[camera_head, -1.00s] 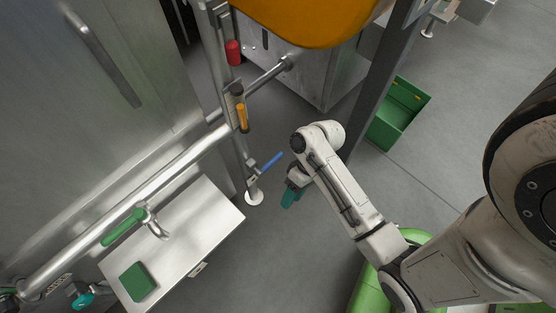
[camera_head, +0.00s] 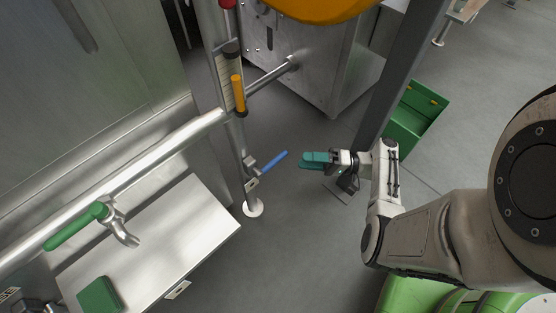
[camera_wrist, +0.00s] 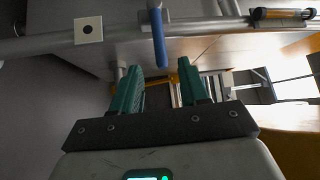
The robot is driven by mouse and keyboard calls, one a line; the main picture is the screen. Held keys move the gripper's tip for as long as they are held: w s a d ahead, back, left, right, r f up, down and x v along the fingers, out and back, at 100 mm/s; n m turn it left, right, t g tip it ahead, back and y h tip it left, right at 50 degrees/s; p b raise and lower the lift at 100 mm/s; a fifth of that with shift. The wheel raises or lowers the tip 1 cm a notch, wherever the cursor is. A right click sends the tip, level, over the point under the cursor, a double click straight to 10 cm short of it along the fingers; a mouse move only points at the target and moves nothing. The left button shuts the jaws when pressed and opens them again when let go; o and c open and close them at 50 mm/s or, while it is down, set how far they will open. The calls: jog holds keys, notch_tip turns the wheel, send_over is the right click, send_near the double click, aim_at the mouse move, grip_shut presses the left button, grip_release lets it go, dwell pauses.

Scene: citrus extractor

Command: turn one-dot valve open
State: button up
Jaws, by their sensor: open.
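The valve with the blue lever (camera_head: 273,163) sits low on the upright steel pipe, its lever angled up and to the right. In the wrist view the blue lever (camera_wrist: 158,38) hangs down from a pipe. A pale square plate with one dark dot (camera_wrist: 88,30) is on that pipe, left of the lever. My gripper (camera_head: 304,160) has teal fingers that point left, just right of the lever's free end and apart from it. In the wrist view the fingers of my gripper (camera_wrist: 160,84) are spread with nothing between them. The lever's end lies beyond the gap.
A green-handled tap (camera_head: 76,226) is over a steel table (camera_head: 190,239) with a green block (camera_head: 99,295). A dark post (camera_head: 397,85) and a green crate (camera_head: 403,139) stand behind my arm. The floor below my gripper is clear.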

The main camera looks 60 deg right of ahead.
aim_at(278, 157)
jog(key=x, duration=0.9)
jog(key=shift+w+a+b, duration=0.15)
jog(key=shift+a+b, duration=0.05)
jog(key=shift+b, duration=0.2)
jog(key=shift+c, duration=0.4)
grip_shut()
